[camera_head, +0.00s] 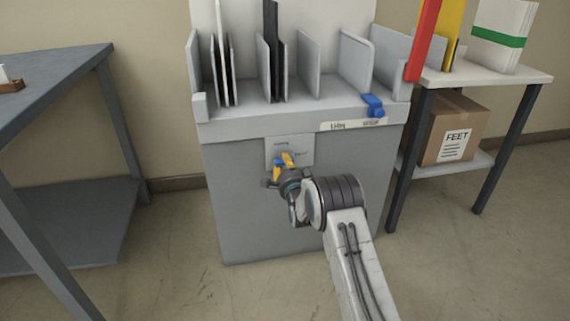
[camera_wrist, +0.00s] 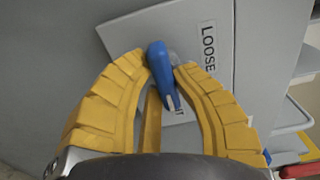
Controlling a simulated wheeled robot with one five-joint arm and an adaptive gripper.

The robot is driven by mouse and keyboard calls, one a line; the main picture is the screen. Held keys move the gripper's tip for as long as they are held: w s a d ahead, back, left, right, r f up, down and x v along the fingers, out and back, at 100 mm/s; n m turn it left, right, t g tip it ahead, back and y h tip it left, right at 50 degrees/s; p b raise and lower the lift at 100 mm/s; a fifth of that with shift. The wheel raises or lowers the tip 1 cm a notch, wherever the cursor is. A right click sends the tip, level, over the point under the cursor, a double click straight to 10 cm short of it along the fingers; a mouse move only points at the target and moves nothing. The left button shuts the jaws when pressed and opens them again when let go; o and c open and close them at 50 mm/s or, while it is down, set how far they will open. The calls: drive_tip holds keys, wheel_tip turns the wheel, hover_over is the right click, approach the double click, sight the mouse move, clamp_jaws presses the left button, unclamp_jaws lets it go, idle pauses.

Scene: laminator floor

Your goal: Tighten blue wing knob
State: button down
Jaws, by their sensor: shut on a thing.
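The blue wing knob (camera_wrist: 161,72) is between the yellow fingertips of my gripper (camera_wrist: 163,64) in the wrist view. My gripper is shut on it, with a finger on each side. The knob is long and narrow, with a pale mark at its lower end. In the head view, my gripper (camera_head: 286,161) is at the plate (camera_head: 303,145) on the front of the grey machine (camera_head: 235,190), and a little of the blue knob (camera_head: 277,161) shows beside the fingers. The plate also shows in the wrist view (camera_wrist: 190,30), with the word LOOSE; other lettering is partly hidden.
Grey dividers (camera_head: 354,62) stand on top of the machine, near a blue clip-like part (camera_head: 373,105). A dark table (camera_head: 60,80) stands left. A side table (camera_head: 490,76) right bears binders, with a cardboard box (camera_head: 455,128) on its shelf. Floor around the machine is bare.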

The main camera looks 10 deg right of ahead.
drive_tip(key=c, duration=1)
unclamp_jaws()
drive_tip(key=shift+s, duration=6)
